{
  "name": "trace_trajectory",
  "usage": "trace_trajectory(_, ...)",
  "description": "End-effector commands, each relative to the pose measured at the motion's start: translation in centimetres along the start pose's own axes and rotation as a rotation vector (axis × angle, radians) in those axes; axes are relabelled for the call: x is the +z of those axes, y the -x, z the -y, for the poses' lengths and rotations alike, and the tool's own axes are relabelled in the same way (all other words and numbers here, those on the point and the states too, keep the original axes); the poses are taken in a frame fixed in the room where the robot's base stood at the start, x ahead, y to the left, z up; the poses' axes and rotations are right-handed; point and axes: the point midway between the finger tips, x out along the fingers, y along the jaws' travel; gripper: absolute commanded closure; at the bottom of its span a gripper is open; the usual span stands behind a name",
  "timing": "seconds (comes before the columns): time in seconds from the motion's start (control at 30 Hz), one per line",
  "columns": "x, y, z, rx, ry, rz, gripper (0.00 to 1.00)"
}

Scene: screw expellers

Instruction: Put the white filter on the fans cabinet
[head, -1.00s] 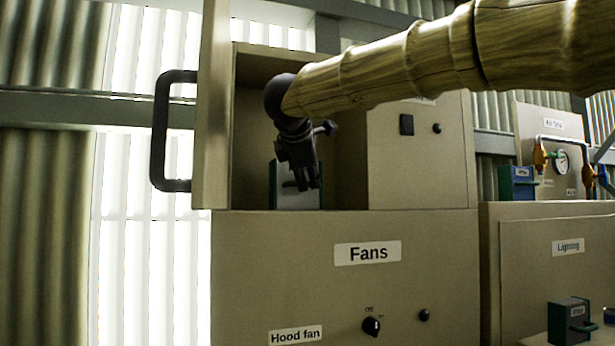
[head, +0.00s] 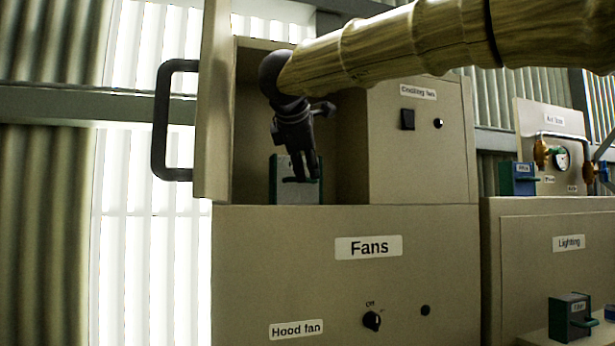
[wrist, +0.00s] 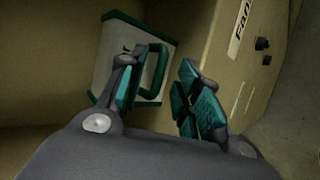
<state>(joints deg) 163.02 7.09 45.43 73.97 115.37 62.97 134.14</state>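The filter (head: 285,190), white with green sides and a green handle, stands inside the open upper compartment of the fans cabinet (head: 250,262), on its floor. It also shows in the wrist view (wrist: 113,50), with its green handle (wrist: 160,72) facing my gripper. My gripper (head: 306,178) reaches into the compartment, in front of the filter, and hides part of it. In the wrist view my gripper (wrist: 168,62) has its teal-padded fingers spread apart. The left finger overlaps the handle; I cannot tell if they touch.
The box with the cooling fan switch (head: 420,150) bounds the compartment on the right. Another cabinet, labelled Lighting (head: 525,260), stands further right, with dark green-edged blocks nearby.

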Motion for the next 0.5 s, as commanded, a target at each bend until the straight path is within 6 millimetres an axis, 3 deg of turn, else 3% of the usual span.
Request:
trace_trajectory(0.3, -0.1, 5.8, 0.1, 0.002, -0.001, 0.000, 0.66)
trace_trajectory(0.5, -0.1, 7.9, 0.1, 0.000, -0.001, 0.000, 0.66)
